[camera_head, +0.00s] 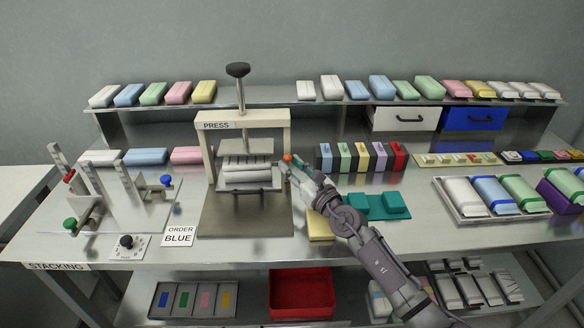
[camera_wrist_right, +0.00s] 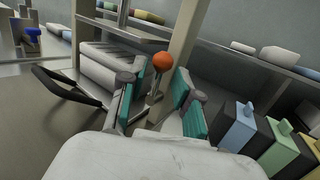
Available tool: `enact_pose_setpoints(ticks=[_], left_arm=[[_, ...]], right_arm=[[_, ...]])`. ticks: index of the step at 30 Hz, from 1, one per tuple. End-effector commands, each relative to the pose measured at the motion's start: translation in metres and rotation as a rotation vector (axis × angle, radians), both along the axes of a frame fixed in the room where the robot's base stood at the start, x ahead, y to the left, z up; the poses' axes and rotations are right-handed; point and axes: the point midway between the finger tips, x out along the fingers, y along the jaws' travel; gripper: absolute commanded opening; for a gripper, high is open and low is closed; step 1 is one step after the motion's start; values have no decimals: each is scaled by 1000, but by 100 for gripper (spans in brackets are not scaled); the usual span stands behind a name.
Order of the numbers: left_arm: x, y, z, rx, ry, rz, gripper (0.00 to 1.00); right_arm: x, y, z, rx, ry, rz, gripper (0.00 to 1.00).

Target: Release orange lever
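The orange lever has a round orange knob (camera_head: 288,157) at the right side of the press (camera_head: 243,121). In the right wrist view the knob (camera_wrist_right: 163,61) sits on a thin metal stem. My right gripper (camera_head: 291,167) is at the press's right post, close to the knob. In the wrist view its two teal-padded fingers (camera_wrist_right: 155,92) are apart, with the knob and stem showing between and just beyond the tips. Nothing is held, and I cannot tell whether a finger touches the stem. My left gripper is out of view.
A black handle (camera_wrist_right: 65,88) sticks out at the press front, below pale packs (camera_head: 246,170). Coloured blocks (camera_head: 362,158) stand right of the press. A teal tray (camera_head: 375,212) and a yellow block (camera_head: 320,226) lie near my right arm. A shelf (camera_head: 330,102) runs behind.

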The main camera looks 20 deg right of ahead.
Motion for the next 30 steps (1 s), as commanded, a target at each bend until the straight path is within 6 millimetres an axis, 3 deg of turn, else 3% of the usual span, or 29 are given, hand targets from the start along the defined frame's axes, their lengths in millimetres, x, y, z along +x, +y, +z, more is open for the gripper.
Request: enact_pose_setpoints(ticks=[10,14,24,30], left_arm=[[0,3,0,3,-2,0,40],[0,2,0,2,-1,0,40],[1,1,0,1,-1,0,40],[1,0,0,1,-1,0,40]], right_arm=[[-1,0,0,-1,0,0,46],[-10,-3,-3,-1,2,1,46],[-76,-24,-11,-4,3,1,46],[-104,-34,-14,-5,2,1,46]])
